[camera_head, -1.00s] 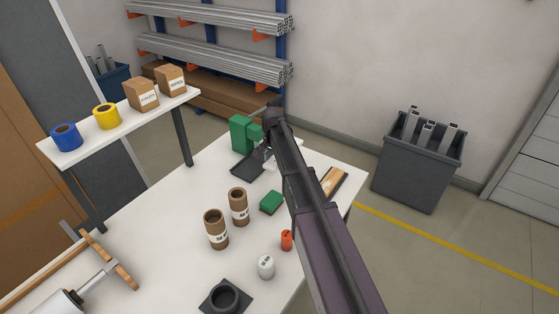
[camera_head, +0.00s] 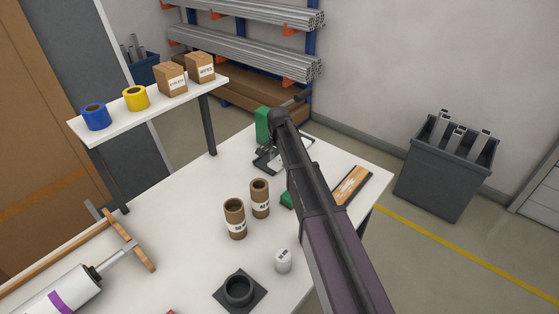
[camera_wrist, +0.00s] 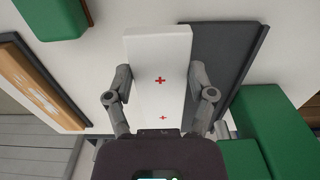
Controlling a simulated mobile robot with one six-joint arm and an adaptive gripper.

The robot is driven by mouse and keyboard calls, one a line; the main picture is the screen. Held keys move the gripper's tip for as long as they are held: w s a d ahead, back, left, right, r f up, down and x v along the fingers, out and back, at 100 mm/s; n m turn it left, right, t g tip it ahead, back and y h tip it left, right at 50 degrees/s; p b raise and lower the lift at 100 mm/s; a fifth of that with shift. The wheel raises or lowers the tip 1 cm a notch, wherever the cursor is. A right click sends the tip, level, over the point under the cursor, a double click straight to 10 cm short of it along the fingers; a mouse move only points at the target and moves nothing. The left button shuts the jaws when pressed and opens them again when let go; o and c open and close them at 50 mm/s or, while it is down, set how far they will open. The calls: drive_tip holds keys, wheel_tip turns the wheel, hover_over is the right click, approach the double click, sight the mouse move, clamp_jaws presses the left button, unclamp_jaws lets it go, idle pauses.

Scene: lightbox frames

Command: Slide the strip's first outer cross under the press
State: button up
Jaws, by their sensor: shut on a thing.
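The strip (camera_wrist: 150,55) is a white, flat bar in the wrist view, with one larger red cross near its middle and a smaller one nearer my wrist. My gripper (camera_wrist: 160,95) is shut on the strip, one finger on each long side. The press is green (camera_head: 262,124) with a dark flat base (camera_head: 266,163) in the head view. In the wrist view its green body (camera_wrist: 275,125) is at the lower right, and a dark plate (camera_wrist: 225,50) lies beside the strip. Both crosses show uncovered. In the head view my arm hides most of the gripper and strip.
A green block (camera_head: 286,200) and a wood-topped board (camera_head: 352,186) are near my arm. Two brown cardboard tubes (camera_head: 235,218), a white canister (camera_head: 283,261) and a black round holder (camera_head: 238,290) stand on the white table (camera_head: 180,225). A grey bin (camera_head: 445,170) stands right.

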sight(260, 165)
drive_tip(key=shift+a+f, duration=0.1)
drive_tip(key=shift+f, duration=0.15)
drive_tip(key=shift+w+a+f+b, duration=0.25)
drive_tip(key=shift+w+f+b, duration=0.05)
drive_tip(key=shift+f+b, duration=0.6)
drive_tip(key=shift+w+a+f+b, duration=0.3)
drive_tip(key=shift+f+b, duration=0.45)
drive_tip(key=shift+b, duration=0.2)
drive_tip(key=shift+w+a+f+b, duration=0.25)
drive_tip(key=shift+w+f+b, duration=0.05)
drive_tip(key=shift+f+b, duration=0.6)
drive_tip(key=shift+w+a+r, duration=0.1)
drive_tip(key=shift+w+r, duration=0.05)
drive_tip(key=shift+w+a, duration=2.4)
drive_tip(key=shift+a, duration=0.1)
drive_tip(key=o, duration=1.1)
drive_tip(key=shift+o, duration=0.2)
